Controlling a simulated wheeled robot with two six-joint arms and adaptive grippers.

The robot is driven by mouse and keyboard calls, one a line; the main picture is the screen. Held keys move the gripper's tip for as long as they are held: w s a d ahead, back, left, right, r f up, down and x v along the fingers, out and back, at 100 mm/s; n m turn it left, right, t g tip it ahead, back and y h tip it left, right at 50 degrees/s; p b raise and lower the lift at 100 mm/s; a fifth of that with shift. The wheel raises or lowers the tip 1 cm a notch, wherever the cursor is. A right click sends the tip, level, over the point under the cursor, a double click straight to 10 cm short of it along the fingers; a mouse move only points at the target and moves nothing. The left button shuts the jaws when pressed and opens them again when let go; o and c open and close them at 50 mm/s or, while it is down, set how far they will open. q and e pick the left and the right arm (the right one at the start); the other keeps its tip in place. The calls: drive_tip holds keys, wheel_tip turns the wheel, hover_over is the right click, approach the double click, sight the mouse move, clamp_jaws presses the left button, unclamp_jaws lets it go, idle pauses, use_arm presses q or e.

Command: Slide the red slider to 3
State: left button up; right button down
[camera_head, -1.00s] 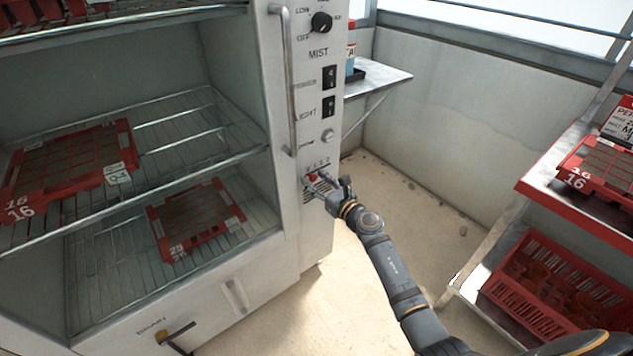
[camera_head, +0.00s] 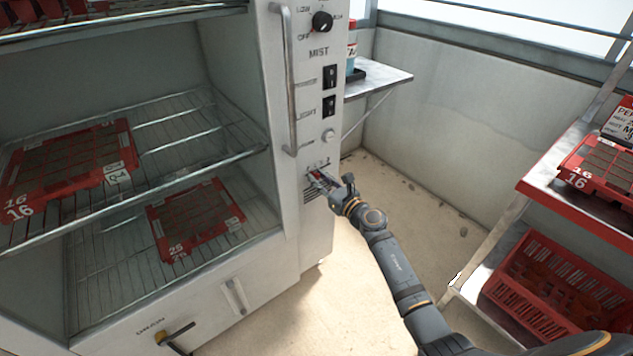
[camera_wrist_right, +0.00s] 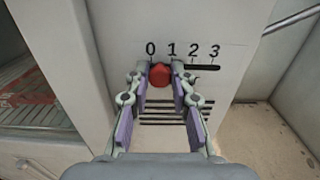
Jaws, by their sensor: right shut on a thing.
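The red slider (camera_wrist_right: 160,74) is a small round knob on a horizontal slot in the white cabinet panel, under the marks 0, 1, 2 and 3. In the right wrist view it sits between 0 and 1. My right gripper (camera_wrist_right: 162,76) is shut on it, one finger on each side. The dark slot (camera_wrist_right: 203,67) shows to the right of the fingers, under 2 and 3. In the head view my right gripper (camera_head: 314,178) is at the panel's lower part and mostly covers the red slider. My left gripper is not in view.
Vent slots (camera_wrist_right: 160,112) lie below the slider. Above it are a round button (camera_head: 328,136), two black switches, a dial (camera_head: 322,22) and a long vertical handle (camera_head: 289,80). Red seed trays stand on the cabinet's wire shelves. A rack (camera_head: 560,200) stands at right.

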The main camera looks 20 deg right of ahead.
drive_tip(key=d+b, duration=0.1)
drive_tip(key=d, duration=0.1)
drive_tip(key=w+d+b, duration=0.1)
drive_tip(key=d, duration=0.1)
drive_tip(key=w+d, duration=0.1)
drive_tip(key=d, duration=0.1)
drive_tip(key=shift+w+f+b, duration=0.1)
drive_tip(key=shift+b, duration=0.3)
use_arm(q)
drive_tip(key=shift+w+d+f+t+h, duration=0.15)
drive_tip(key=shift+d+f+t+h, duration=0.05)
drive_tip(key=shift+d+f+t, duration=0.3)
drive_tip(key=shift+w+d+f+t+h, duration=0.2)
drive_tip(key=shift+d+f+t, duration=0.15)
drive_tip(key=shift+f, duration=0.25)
use_arm(e)
drive_tip(key=shift+d+r, duration=0.15)
drive_tip(key=shift+r, duration=0.05)
drive_tip(key=c, duration=1.1)
unclamp_jaws()
drive_tip(key=shift+d+f, duration=0.1)
drive_tip(key=shift+d, duration=0.05)
drive_tip(key=shift+c, duration=0.2)
drive_tip(key=v, duration=1.2)
